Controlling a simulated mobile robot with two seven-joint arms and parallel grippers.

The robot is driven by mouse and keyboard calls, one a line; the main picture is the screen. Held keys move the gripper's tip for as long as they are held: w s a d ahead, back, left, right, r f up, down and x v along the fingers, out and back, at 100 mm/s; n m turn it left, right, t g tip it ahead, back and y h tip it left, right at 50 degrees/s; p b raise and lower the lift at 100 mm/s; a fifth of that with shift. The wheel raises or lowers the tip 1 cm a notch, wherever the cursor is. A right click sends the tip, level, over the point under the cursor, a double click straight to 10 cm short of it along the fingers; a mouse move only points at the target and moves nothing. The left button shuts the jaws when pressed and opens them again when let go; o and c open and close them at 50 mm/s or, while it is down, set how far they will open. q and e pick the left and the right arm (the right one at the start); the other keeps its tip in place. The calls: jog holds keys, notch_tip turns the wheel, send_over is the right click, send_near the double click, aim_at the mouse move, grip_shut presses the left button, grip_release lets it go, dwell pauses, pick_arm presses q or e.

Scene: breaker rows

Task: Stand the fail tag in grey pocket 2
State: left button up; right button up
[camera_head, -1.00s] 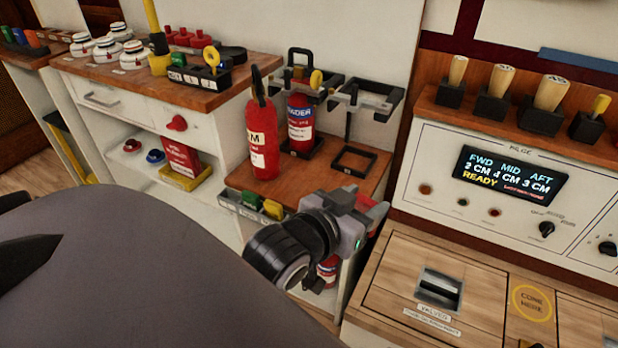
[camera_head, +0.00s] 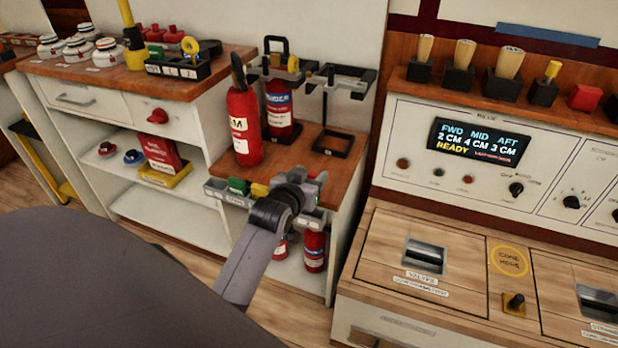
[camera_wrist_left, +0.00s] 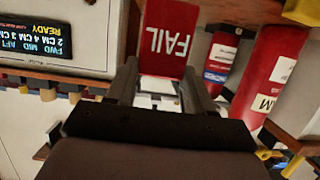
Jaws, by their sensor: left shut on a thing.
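The fail tag (camera_wrist_left: 166,38) is a red plate with white FAIL lettering, upside down in the left wrist view. My left gripper (camera_head: 303,186) is shut on its pale lower part, as the left wrist view (camera_wrist_left: 160,92) shows. In the head view the gripper hides most or all of the tag. The grey pocket rack (camera_head: 216,190) runs along the front edge of the wooden shelf top. A green tag (camera_head: 238,186) and a yellow tag (camera_head: 260,190) stand in it. My gripper is at the rack's right end and hides that part. The pocket numbers are unreadable. My right gripper is not in view.
A red extinguisher (camera_head: 243,128) stands close behind the rack, with another (camera_head: 280,108) in a black bracket. An empty black stand (camera_head: 337,143) is to their right. More extinguishers (camera_head: 315,248) stand below. The wooden console (camera_head: 380,245) borders the right side.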

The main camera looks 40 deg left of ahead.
pick_arm(q)
jog(key=shift+r+p, duration=0.15)
jog(key=shift+p, duration=0.25)
jog(key=shift+f+b, duration=1.85)
jog(key=shift+f, duration=1.25)
jog(key=shift+p, duration=0.4)
jog(key=shift+p, duration=0.6)
jog(key=shift+f+b, duration=0.8)
jog(key=shift+f, duration=0.7)
jog(key=o, duration=1.1)
